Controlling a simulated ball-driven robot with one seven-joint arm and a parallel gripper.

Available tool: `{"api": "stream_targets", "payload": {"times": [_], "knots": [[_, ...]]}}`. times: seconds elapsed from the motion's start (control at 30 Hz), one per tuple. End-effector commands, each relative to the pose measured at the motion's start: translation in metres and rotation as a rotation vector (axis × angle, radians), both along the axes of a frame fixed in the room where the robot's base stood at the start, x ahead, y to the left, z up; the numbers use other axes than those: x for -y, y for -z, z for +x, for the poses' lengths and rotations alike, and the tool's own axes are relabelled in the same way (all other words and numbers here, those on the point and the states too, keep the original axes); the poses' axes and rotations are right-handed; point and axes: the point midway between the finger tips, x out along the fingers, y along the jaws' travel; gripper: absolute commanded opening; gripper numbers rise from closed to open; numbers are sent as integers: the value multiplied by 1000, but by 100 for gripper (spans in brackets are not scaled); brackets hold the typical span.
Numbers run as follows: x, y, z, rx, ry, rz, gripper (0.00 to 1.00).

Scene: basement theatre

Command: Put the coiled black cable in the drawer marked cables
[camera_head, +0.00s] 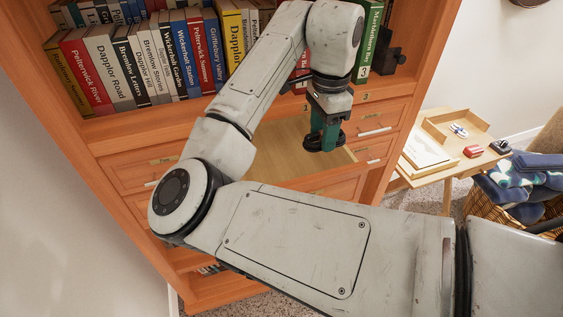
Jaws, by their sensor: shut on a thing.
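The coiled black cable (312,144) is held in my gripper (324,138), whose green fingers are shut on it and point down. The coil is over an open, pale wooden drawer (272,148) in the orange-brown cabinet. The part of the drawer floor that I see is bare. I cannot tell the exact height of the coil above the floor. My arm covers the left part and some of the front of the drawer. I cannot read any label on its front.
A bookshelf with a row of books (137,65) stands above the drawers. Shut drawers (140,172) flank the open one. At the right, a small table (447,160) holds a tray, a red item and a black item. A basket (482,205) with blue cloths stands beside it.

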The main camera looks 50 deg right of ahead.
Motion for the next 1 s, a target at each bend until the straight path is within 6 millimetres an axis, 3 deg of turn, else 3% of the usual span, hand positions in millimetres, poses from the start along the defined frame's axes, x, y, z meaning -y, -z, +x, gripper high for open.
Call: {"api": "stream_targets", "payload": {"times": [0.13, 0.4, 0.67, 0.83, 1.0], "knots": [[-16, 16, 30, -4, -6, 0, 16], [-31, 56, 60, -2, -2, 1, 16], [-37, 74, 73, -1, -2, 2, 16], [-37, 97, 72, -2, 0, 2, 16], [-36, 105, 73, 0, 0, 1, 16]]}}
